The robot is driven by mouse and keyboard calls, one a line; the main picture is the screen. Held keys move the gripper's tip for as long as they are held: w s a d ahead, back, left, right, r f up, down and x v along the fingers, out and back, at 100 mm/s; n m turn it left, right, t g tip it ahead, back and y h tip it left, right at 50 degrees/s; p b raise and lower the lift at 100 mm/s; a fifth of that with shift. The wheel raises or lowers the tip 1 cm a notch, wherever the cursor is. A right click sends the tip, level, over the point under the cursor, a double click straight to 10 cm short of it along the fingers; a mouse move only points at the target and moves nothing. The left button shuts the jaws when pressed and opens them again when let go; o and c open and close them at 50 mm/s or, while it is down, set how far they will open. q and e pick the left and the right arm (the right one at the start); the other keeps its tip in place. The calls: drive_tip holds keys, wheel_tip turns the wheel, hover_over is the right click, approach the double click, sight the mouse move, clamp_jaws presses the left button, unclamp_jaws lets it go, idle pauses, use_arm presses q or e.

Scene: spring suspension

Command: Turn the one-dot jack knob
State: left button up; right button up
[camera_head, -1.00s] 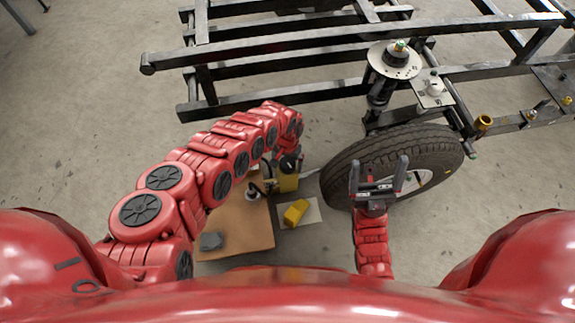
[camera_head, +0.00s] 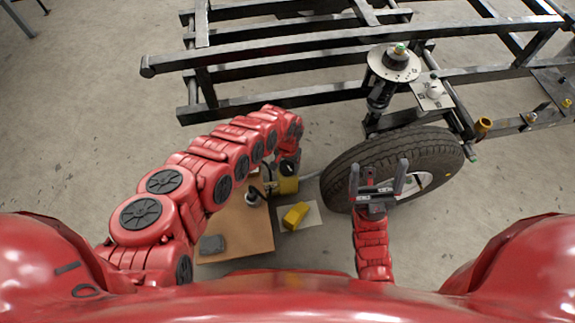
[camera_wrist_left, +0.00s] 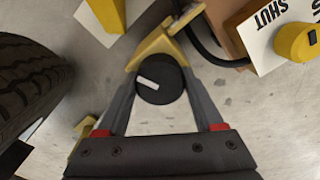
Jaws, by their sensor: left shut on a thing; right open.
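A round black knob (camera_wrist_left: 162,80) with a white bar mark on top sits at a yellow jack part (camera_wrist_left: 160,45) in the left wrist view. My left gripper (camera_wrist_left: 160,88) is shut on the knob, one finger on each side. I see no dot marks on it. In the head view the knob (camera_head: 289,168) is a small dark disc by the yellow jack (camera_head: 288,186), and my left gripper is mostly hidden behind my arm. My right gripper (camera_head: 378,180) is open and empty, in front of the tyre (camera_head: 345,170).
A brown board (camera_head: 235,232) with a grey block (camera_head: 212,244) lies left of a yellow block (camera_head: 295,215) on a pale sheet. A yellow knob (camera_wrist_left: 297,42) stands by a "SHUT" label. The black chassis frame (camera_head: 260,75) and suspension strut (camera_head: 380,92) stand beyond.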

use_arm(q)
drive_tip(key=shift+m, duration=0.4)
drive_tip(key=m, duration=0.3)
drive_tip(key=shift+m, duration=0.3)
drive_tip(key=m+b, duration=0.1)
drive_tip(key=m, duration=0.3)
drive_tip(key=shift+m, duration=0.3)
drive_tip(key=o, duration=1.4)
